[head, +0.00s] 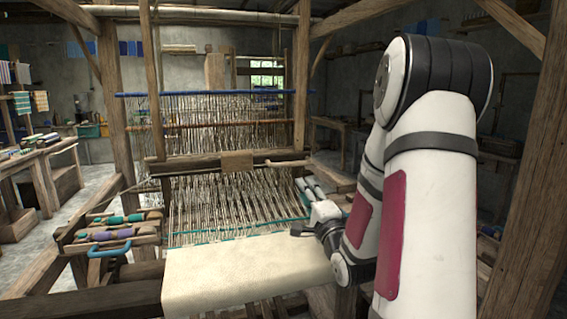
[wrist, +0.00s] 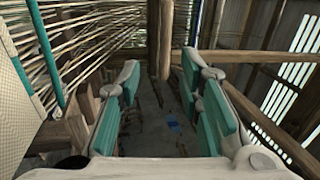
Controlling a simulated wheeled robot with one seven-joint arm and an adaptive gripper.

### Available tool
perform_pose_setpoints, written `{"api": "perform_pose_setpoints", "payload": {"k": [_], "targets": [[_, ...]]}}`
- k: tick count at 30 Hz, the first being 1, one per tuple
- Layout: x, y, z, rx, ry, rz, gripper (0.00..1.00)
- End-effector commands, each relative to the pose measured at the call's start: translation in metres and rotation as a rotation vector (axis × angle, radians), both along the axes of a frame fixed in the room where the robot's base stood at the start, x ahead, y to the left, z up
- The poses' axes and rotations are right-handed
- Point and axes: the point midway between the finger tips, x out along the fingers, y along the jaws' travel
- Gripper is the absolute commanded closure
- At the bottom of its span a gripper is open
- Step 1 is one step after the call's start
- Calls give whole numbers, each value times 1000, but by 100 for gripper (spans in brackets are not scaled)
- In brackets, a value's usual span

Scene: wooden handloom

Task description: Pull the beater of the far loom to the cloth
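The loom's beater (head: 195,166) is a wooden crossbar hung between two uprights, with a brown wrap at its middle. It stands back from the cream cloth (head: 250,268), with a span of bare warp threads between them. My gripper (head: 306,186) is at the right side of the loom, right of the warp and below the beater's right end. In the wrist view my gripper (wrist: 160,74) is open and empty, its teal pads apart. The cloth (wrist: 18,85) shows at the left edge of that view. The beater cannot be made out clearly there.
A teal rod (head: 205,240) crosses the warp just behind the cloth. A wooden post (wrist: 160,38) stands ahead in the wrist view. A side bench with coloured shuttles (head: 112,234) is at left. A large post (head: 530,170) rises on the right.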

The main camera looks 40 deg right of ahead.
Motion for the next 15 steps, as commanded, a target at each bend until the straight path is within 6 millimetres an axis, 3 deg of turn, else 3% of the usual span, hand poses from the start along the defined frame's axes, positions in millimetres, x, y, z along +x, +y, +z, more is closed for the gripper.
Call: {"api": "perform_pose_setpoints", "payload": {"k": [3,7,15], "targets": [[-5,-5,3,16,-45,0,67],[4,-9,7,15,-51,2,67],[46,-29,21,14,-50,2,67]]}}
